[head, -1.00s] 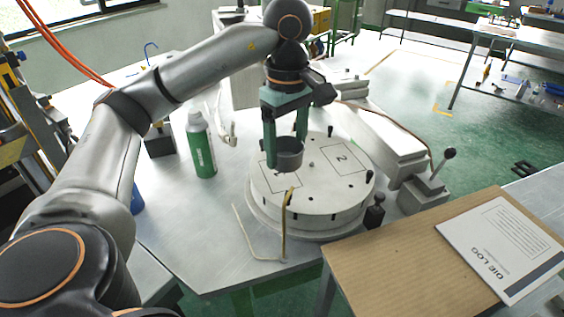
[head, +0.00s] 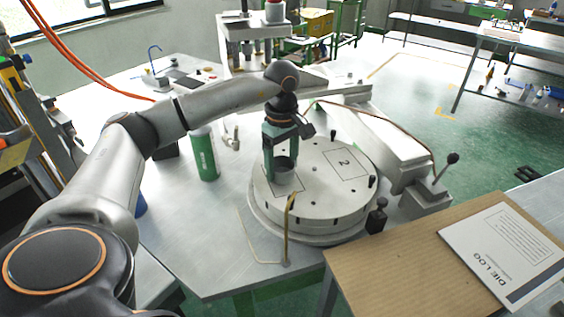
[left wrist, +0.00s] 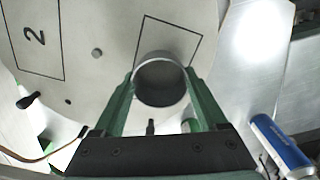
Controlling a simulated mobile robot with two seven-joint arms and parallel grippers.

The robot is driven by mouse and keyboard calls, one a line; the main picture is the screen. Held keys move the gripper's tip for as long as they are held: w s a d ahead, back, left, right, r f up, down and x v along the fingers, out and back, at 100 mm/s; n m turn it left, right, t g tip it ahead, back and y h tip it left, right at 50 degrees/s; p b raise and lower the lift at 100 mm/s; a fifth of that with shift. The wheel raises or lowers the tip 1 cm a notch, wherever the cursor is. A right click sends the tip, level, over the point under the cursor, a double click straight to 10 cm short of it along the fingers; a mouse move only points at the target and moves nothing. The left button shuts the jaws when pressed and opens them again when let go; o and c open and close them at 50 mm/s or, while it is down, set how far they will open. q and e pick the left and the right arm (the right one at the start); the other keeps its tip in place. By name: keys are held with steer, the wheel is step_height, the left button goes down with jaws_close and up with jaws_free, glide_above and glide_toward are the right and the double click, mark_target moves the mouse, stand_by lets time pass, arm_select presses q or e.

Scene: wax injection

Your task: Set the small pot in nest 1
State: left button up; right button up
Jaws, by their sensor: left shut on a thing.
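The small pot (head: 284,172) is a dark grey open cup, held upright between the green fingers of my left gripper (head: 281,158). It is over the outlined square of nest 1 (head: 290,190) on the round pale turntable (head: 318,215). In the left wrist view the pot (left wrist: 160,84) sits between the fingertips (left wrist: 160,78) and covers part of the square outline (left wrist: 190,43). I cannot tell whether its base touches the plate. The nest number is hidden. My right gripper is out of view.
The square marked 2 (head: 343,163) on the turntable is empty. A bent yellow rod (head: 289,225) stands at the front. A green bottle (head: 204,155) stands left, a lever (head: 444,172) right. A wooden board with a log sheet (head: 505,250) is at front right.

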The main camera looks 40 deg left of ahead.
arm_select(q)
steer(key=shift+f, duration=0.1)
steer(key=o, duration=1.3)
step_height(320, 180, up, 12)
steer(key=shift+r, duration=0.2)
